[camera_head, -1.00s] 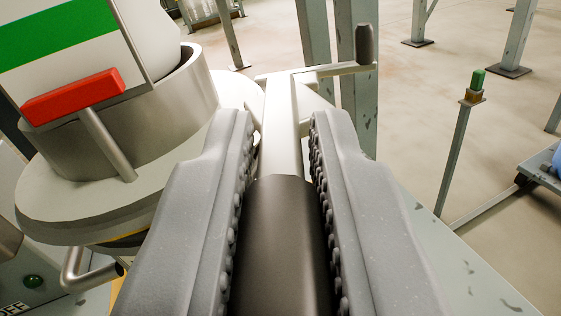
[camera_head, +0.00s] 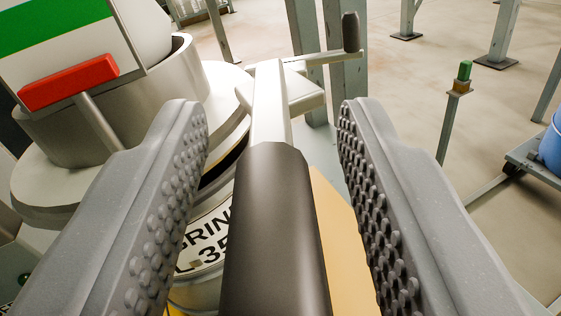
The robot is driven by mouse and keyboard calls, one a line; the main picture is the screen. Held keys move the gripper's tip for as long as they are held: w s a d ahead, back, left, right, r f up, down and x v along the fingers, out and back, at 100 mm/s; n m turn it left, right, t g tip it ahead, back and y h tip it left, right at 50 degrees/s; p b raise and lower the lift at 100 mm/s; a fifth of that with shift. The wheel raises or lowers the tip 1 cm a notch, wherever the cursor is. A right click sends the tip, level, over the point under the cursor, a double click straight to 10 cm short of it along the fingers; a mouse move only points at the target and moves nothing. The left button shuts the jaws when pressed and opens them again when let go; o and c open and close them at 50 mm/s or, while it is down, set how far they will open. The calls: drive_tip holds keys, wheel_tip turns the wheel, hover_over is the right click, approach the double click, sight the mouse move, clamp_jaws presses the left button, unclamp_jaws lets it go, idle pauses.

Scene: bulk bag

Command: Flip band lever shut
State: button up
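The band lever is a pale metal bar (camera_head: 270,105) with a thick dark grip (camera_head: 275,225). It runs from the bottom middle up to a pale bracket (camera_head: 300,92) beside the round metal collar. My gripper (camera_head: 277,125) is open, with one studded grey finger on each side of the lever. Gaps show between both fingers and the grip, wider on the right. The lower end of the grip is cut off by the picture edge.
A red-handled lever (camera_head: 70,82) stands by the metal collar (camera_head: 120,110) at left. A lettered label (camera_head: 205,240) shows below the collar. A second crank with a dark knob (camera_head: 350,32) rises behind the bracket. Steel posts and open floor lie to the right.

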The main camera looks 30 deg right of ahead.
drive_tip(key=p+v, duration=0.1)
drive_tip(key=v, duration=1.2)
drive_tip(key=shift+s+a+p, duration=0.2)
drive_tip(key=shift+a+p, duration=0.05)
drive_tip(key=shift+p, duration=0.15)
drive_tip(key=shift+f, duration=0.1)
drive_tip(key=w+a+r+t+y, duration=0.1)
drive_tip(key=w+r+y, duration=0.15)
drive_tip(key=r, duration=0.35)
drive_tip(key=w+a+r+y, duration=0.1)
drive_tip(key=w+a+r, duration=0.15)
drive_tip(key=r, duration=0.35)
drive_tip(key=w+r+t+y, duration=0.1)
drive_tip(key=w+r+y, duration=0.1)
drive_tip(key=w+r, duration=0.3)
wheel_tip(320, 180, up, 18)
drive_tip(key=s+a+n+y, duration=0.2)
drive_tip(key=n+y, duration=0.2)
drive_tip(key=s+r+n+y, duration=0.2)
drive_tip(key=s+r, duration=0.3)
drive_tip(key=r, duration=0.6)
drive_tip(key=s+d+r+n, duration=0.1)
drive_tip(key=s+d+r, duration=0.1)
drive_tip(key=s+r, duration=0.5)
drive_tip(key=s+d+r+n+g+h, duration=0.1)
drive_tip(key=s+d+r+n, duration=0.1)
drive_tip(key=s+r, duration=0.6)
drive_tip(key=s, duration=0.7)
drive_tip(key=shift+r+g, duration=0.3)
